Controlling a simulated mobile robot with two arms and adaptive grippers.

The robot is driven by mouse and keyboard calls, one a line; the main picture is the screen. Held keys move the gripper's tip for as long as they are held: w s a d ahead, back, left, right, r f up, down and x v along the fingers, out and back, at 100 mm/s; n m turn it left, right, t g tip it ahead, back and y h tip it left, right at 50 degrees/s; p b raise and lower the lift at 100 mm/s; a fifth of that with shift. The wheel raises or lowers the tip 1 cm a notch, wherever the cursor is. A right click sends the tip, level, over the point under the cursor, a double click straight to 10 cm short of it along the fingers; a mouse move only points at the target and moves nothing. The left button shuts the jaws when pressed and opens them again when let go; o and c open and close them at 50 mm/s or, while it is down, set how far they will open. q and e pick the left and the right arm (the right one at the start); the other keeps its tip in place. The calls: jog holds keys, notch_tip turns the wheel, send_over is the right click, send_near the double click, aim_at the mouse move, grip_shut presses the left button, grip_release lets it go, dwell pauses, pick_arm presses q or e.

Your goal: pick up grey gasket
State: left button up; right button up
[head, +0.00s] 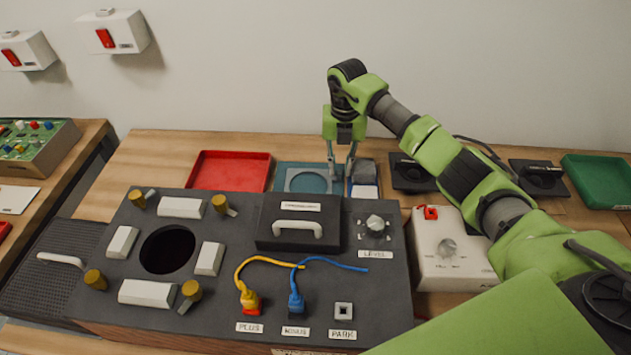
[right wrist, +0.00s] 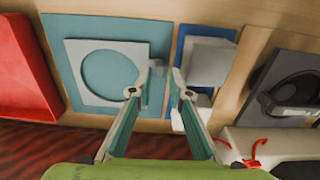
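The grey gasket (right wrist: 76,50) is a flat pale square plate with a large round hole, lying on a teal mat (right wrist: 54,28). It also shows in the head view (head: 290,172), behind the dark panel. My right gripper (head: 340,176) points down at the gasket's right side. In the right wrist view its fingers (right wrist: 165,74) are apart, with a small grey tab by the gasket's right edge near the left fingertip. Contact with the tab cannot be told. My left gripper is not in view.
A grey block (right wrist: 208,60) on a blue mat stands close to the right finger. A red tray (head: 228,171) lies left of the gasket. The dark control panel (head: 365,287) with cables and a handled lid fills the front. A white box (head: 446,270) stands right.

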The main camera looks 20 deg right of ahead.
notch_tip(320, 180, down, 2)
jog(key=shift+w, duration=0.1)
jog(key=shift+c, duration=0.4)
grip_shut()
notch_tip(320, 180, up, 11)
dwell(0.3)
